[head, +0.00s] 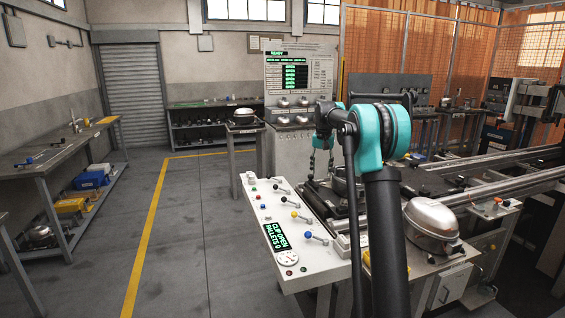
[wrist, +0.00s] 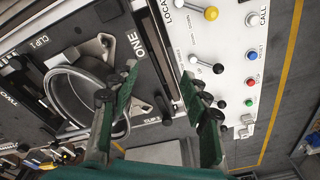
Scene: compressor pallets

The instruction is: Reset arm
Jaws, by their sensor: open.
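My gripper (wrist: 161,77) is open and empty in the wrist view, its two green-faced fingers spread apart. It hangs over the boundary between a dark pallet plate (wrist: 118,17) marked "ONE" and a white control panel (wrist: 222,50). A round metal ring (wrist: 57,92) on the plate lies left of the fingers, partly hidden by one finger. My arm stands bent in the head view, with a teal joint at the top. The gripper (head: 322,142) points down there beside the white panel (head: 263,215); its fingertips are hard to make out.
A silver domed compressor (head: 432,218) sits on the bench right of my arm. The panel carries several coloured-knob levers and a display (head: 277,237) reading "CLIP OPEN PALLETS 0". A workbench (head: 62,152) stands left. The floor between is clear, crossed by a yellow line (head: 150,240).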

